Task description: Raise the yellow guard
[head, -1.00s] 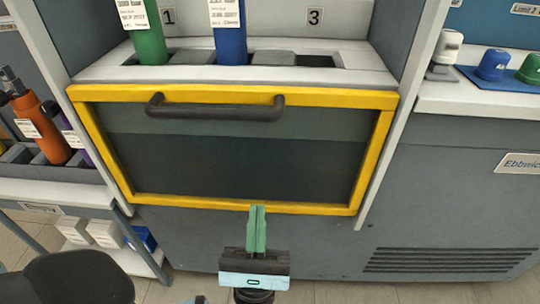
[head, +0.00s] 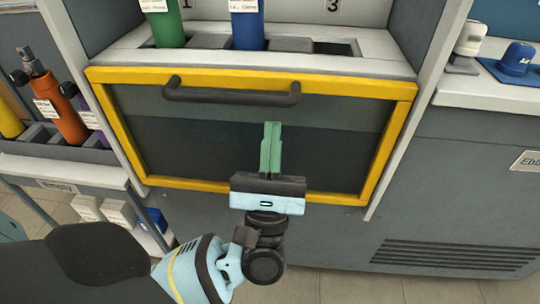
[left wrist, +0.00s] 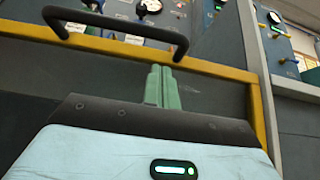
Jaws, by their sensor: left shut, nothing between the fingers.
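The yellow guard (head: 400,130) is a yellow frame around a dark panel, standing in front of the testbench. A black bar handle (head: 232,97) runs along its top edge. The guard and its handle also show in the left wrist view, the handle (left wrist: 115,25) at upper left. My left gripper (head: 272,127) has its green fingers together, with nothing between them. In the head view the fingers appear in front of the dark panel, below the right part of the handle and apart from it. My right gripper is not in view.
A green cylinder (head: 167,25) and a blue cylinder (head: 247,28) stand in the bench slots behind the guard. A side rack at left holds an orange cylinder (head: 62,112). A white counter (head: 470,90) with a blue knob-like part (head: 516,58) is at right.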

